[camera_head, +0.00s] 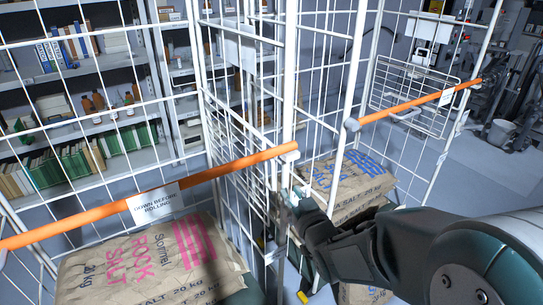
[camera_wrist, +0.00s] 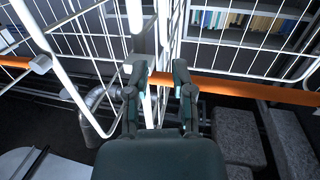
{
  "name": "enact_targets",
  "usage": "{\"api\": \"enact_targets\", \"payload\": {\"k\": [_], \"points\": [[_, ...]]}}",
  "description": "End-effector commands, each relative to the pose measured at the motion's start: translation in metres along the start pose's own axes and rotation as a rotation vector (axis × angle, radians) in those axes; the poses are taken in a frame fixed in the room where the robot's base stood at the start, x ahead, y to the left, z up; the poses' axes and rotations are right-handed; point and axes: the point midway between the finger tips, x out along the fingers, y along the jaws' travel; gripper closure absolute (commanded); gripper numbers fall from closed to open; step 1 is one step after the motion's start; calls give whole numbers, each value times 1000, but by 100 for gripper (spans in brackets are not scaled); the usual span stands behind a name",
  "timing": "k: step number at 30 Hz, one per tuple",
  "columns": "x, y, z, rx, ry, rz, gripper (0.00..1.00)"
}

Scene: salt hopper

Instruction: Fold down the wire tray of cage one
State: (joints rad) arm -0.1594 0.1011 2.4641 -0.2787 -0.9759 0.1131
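My gripper (camera_head: 283,208) is beside the white uprights between two wire cages. In the wrist view, its two fingers (camera_wrist: 158,85) are apart, with a white post and the end of an orange bar showing between and beyond them. I cannot tell whether they touch anything. A wire tray panel (camera_head: 232,145) stands upright along the side of the left cage (camera_head: 195,60), partly hidden by uprights and my gripper. Another wire tray panel (camera_head: 420,100) with a pale handle is raised in the right cage (camera_head: 352,75). No number shows to tell which is cage one.
An orange bar (camera_head: 85,219) labelled "DOWN BEFORE ROLLING" crosses the left cage. Another orange bar (camera_head: 420,101) crosses the right cage. Rock salt sacks (camera_head: 150,265) and sea salt sacks (camera_head: 345,180) lie low in the cages. Shelves (camera_head: 85,75) stand behind. Open floor (camera_head: 480,165) is at right.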

Motion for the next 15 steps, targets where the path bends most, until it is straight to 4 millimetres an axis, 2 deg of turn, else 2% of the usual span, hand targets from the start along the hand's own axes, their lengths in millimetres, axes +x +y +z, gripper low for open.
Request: {"api": "enact_targets", "payload": {"k": [5, 8, 15], "points": [[5, -5, 0, 6, 39, -22, 69], [15, -5, 0, 6, 39, -22, 69], [59, -7, -1, 5, 37, -22, 69]]}}
